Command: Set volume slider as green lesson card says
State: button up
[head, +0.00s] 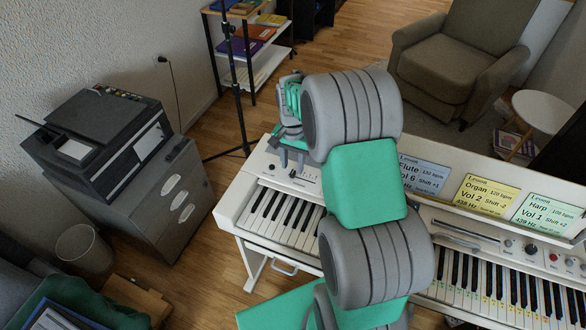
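The green lesson card (546,213) stands on the right of the white digital piano (228,205). My gripper (292,160) points down over the left end of the piano's control panel. Its two grey fingertips look apart, with nothing seen between them. A small dark control (292,174) sits on the panel just below the fingertips. I cannot tell whether it is the volume slider or whether a finger touches it. My arm hides the middle of the piano and panel.
A yellow card (486,194) reads Organ, Vol 2; a blue card (424,175) reads Flute, Vol 6. Knobs and a red button (530,249) sit at the panel's right. A black stand (237,90) rises behind the piano's left end. A printer (100,135) stands left.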

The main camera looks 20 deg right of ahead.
aim_at(293, 172)
notch_tip(293, 172, up, 5)
dwell(0.5)
jog(key=shift+n, duration=0.7)
jog(key=s+f+n, duration=0.2)
jog(key=s, duration=0.1)
jog(key=s+a+f+n+g, duration=0.1)
jog(key=f, duration=0.1)
jog(key=shift+s, duration=0.3)
jog(key=s+a+r+n, duration=0.2)
jog(key=s+a+r, duration=0.1)
jog(key=s, duration=0.4)
jog(key=s+a+r+n, duration=0.1)
jog(key=s+a+r, duration=0.1)
jog(key=s, duration=0.6)
jog(key=w+a+r+n+t, duration=0.1)
jog(key=a+r+t, duration=0.2)
jog(key=r, duration=0.5)
jog(key=shift+w+a+n+t, duration=0.25)
jog(key=shift+n+t, duration=0.15)
jog(key=shift+t, duration=0.3)
